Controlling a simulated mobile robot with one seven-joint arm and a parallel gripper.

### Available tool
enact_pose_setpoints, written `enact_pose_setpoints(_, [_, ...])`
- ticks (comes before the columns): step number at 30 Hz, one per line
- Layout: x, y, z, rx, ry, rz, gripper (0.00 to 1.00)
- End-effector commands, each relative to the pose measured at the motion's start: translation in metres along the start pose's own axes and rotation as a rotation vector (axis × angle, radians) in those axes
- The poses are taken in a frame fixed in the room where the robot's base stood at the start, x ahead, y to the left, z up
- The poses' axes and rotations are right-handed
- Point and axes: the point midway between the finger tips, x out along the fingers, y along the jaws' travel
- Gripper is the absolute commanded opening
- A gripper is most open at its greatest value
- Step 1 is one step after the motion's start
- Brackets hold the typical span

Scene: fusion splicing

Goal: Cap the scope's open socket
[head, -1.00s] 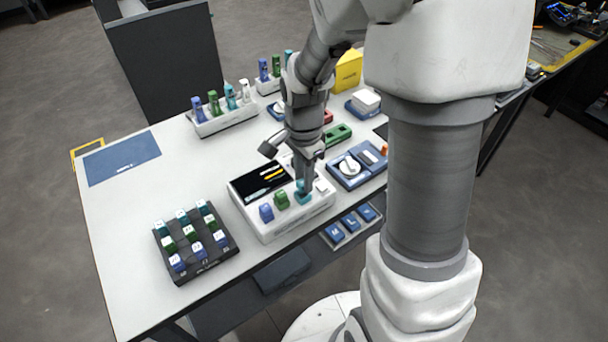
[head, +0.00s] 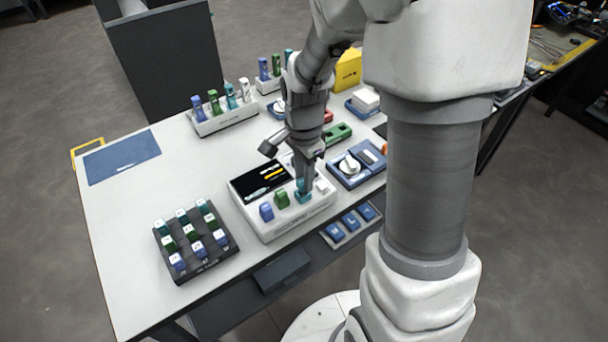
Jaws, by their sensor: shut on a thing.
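The scope (head: 278,222) is a white box with a dark screen (head: 262,183) near the front middle of the table. A blue cap (head: 266,211) and a green cap (head: 282,199) stand on its top, left of my gripper. My gripper (head: 304,191) points down over the right part of the scope, shut on a teal cap (head: 302,198). The teal cap is at the scope's top, in line with the other two. The fingers hide part of it, and I cannot tell how deep it sits in the socket.
A black tray (head: 203,266) of several blue, green and teal caps lies at the front left. A white rack (head: 226,122) with upright coloured pieces stands behind. A blue device with a white dial (head: 349,166) is close on the right. The table's left side is clear around a blue mat (head: 122,158).

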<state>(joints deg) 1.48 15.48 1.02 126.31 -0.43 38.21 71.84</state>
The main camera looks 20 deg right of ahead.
Motion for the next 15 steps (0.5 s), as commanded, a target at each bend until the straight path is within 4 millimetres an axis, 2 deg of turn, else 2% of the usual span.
enact_pose_setpoints(15, [0.012,0.0,0.0,0.0,0.0,0.0,0.0])
